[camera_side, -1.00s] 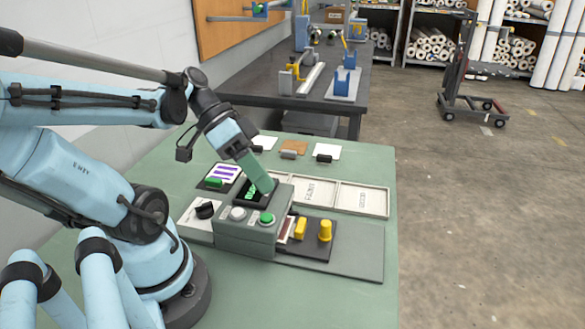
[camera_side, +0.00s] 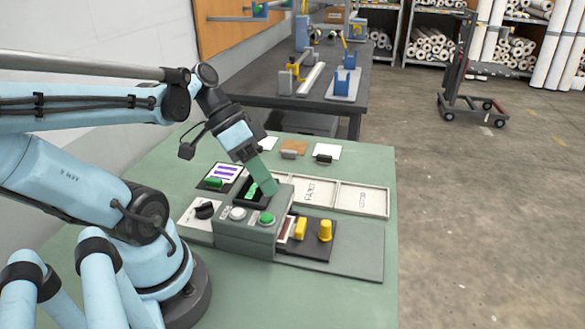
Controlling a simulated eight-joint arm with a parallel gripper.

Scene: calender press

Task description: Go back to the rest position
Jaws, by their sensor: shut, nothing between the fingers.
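My gripper (camera_side: 268,184) points down and to the right, with its green fingers just above or in front of the dark display of the grey control box (camera_side: 247,233). I cannot tell whether the fingertips touch the box. The fingers look shut together with nothing between them. The box has a white round button (camera_side: 237,213) and a green round button (camera_side: 267,218) on its front. The display shows green characters, and the fingers hide part of its right side.
A black knob (camera_side: 205,210) sits on a plate left of the box. Yellow pieces (camera_side: 325,230) stand on a dark plate to the right. Labelled trays (camera_side: 363,198) lie behind them. A card (camera_side: 222,174) with purple stripes lies behind the knob. The green tabletop (camera_side: 330,301) in front is clear.

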